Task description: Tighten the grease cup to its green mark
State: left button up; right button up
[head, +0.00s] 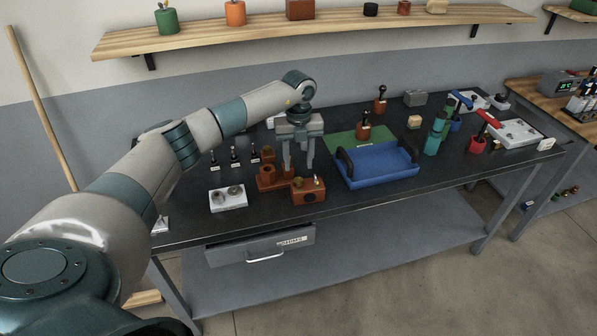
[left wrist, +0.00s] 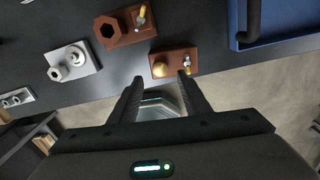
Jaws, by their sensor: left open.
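A small brown block (head: 309,191) stands near the front edge of the black bench. In the left wrist view the block (left wrist: 178,62) carries a yellow rounded cap (left wrist: 158,69), which may be the grease cup, and a small pale upright fitting (left wrist: 184,58). I cannot make out a green mark. My left gripper (head: 299,168) points down just behind and above this block. Its jaws are open and empty; its fingers (left wrist: 158,82) also show in the left wrist view, with the block just beyond their tips. My right gripper is not in view.
A brown hexagonal socket piece (head: 267,181) stands just left of the block. A white plate with fittings (head: 228,198) lies further left. A blue tray with dark handles (head: 380,168) is close on the right. A drawer (head: 262,250) hangs below the bench front.

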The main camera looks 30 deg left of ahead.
aim_at(299, 180)
pick_arm(q)
notch_tip(299, 180, down, 6)
jog(key=shift+f+p, duration=0.25)
jog(key=shift+p, duration=0.7)
jog(key=c, duration=1)
jog(key=shift+c, duration=0.2)
